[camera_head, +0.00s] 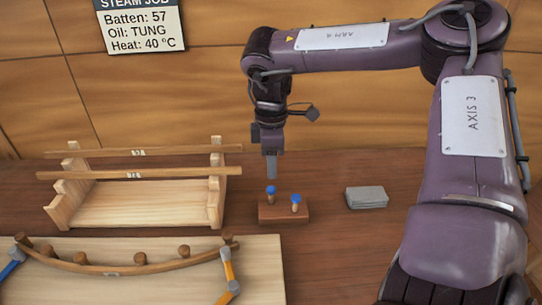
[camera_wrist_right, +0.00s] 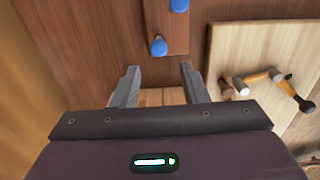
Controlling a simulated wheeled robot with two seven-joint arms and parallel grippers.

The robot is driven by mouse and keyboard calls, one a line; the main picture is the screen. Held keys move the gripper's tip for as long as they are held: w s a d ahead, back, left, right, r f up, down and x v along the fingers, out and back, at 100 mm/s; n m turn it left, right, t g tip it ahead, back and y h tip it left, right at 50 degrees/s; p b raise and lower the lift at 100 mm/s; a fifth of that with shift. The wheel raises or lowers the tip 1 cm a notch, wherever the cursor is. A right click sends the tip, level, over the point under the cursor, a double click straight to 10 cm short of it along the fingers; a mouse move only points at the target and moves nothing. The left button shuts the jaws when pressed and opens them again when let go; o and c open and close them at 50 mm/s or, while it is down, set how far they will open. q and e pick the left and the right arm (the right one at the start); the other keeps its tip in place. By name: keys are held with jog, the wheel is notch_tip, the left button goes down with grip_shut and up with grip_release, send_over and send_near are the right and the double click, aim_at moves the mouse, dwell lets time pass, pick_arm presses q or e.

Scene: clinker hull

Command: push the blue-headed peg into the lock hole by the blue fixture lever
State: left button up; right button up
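Two blue-headed pegs stand upright in a small brown block (camera_head: 284,213). One peg (camera_head: 271,190) is at the block's left, the other (camera_head: 296,199) at its right. The heads also show in the right wrist view, one (camera_wrist_right: 158,46) ahead of the fingertips and one (camera_wrist_right: 179,5) at the top edge. My right gripper (camera_head: 271,177) points down just above the left peg. In the wrist view its fingers (camera_wrist_right: 160,72) are apart and empty. The blue fixture lever (camera_head: 10,262) is at the pale board's left edge, partly cut off. I cannot make out its lock hole. My left gripper is out of view.
A curved batten (camera_head: 110,269) lies among several round posts on the pale board (camera_head: 262,272). An orange lever (camera_head: 228,275) is at its right end. A wooden rack (camera_head: 140,203) holds two battens behind. A grey block (camera_head: 367,197) lies right of the peg block.

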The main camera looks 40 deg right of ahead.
aim_at(271, 188)
jog(key=shift+f+b, duration=0.3)
jog(key=shift+f, duration=0.3)
notch_tip(271, 188, down, 5)
jog(key=b, duration=0.3)
jog(key=shift+f+b, duration=0.1)
jog(key=shift+b, duration=0.25)
jog(key=shift+w+f+b, duration=0.1)
jog(key=shift+f+b, duration=0.7)
jog(key=shift+f, duration=0.1)
jog(key=shift+c, duration=0.3)
jog(key=c, duration=0.7)
jog(key=shift+c, duration=0.2)
jog(key=shift+r, duration=0.2)
